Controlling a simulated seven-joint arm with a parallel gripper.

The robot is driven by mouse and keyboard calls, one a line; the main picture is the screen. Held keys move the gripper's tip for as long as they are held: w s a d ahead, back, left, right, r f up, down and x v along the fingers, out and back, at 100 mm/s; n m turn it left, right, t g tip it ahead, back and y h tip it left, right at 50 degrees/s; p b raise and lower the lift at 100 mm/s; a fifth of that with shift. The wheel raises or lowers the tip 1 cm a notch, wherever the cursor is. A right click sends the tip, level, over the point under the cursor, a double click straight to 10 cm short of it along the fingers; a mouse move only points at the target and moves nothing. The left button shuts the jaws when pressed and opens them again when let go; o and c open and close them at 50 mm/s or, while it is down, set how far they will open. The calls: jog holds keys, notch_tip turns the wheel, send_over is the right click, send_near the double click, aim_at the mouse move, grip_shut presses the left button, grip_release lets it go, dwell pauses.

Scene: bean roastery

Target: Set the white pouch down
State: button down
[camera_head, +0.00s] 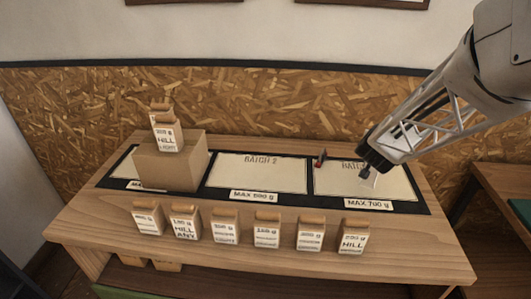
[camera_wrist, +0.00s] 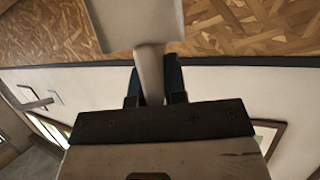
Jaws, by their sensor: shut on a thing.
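My gripper (camera_head: 365,167) is over the right-hand cream panel, whose label reads MAX 700 g. In the wrist view my gripper (camera_wrist: 154,88) is shut on the narrow neck of a pale, flat-bodied thing, which I take as the white pouch (camera_wrist: 137,20).
A cardboard box (camera_head: 170,168) covers most of the left panel, with a labelled bag (camera_head: 167,135) on top. The middle panel (camera_head: 260,172) is bare. Several labelled bags (camera_head: 266,230) line the front.

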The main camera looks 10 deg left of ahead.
jog(key=a+n+y, duration=0.4)
jog(key=a, duration=2.9)
jog(key=shift+s+r+t+y, duration=0.15)
jog(key=shift+s+t+y, duration=0.15)
jog(key=shift+t, duration=0.1)
jog(key=shift+w, duration=0.1)
jog(key=w+a, duration=0.2)
jog(key=w, duration=0.5)
jog(key=w+a+f, duration=0.1)
jog(key=w+a, duration=0.2)
jog(key=w, duration=0.4)
jog(key=shift+f, duration=0.2)
jog(key=shift+w, duration=0.1)
jog(key=shift+w+a+f, duration=0.1)
jog(key=shift+w+f, duration=0.1)
jog(key=shift+f, duration=0.7)
jog(key=shift+w+a+f, duration=0.1)
jog(key=shift+w+f, duration=0.05)
jog(key=shift+f, duration=0.9)
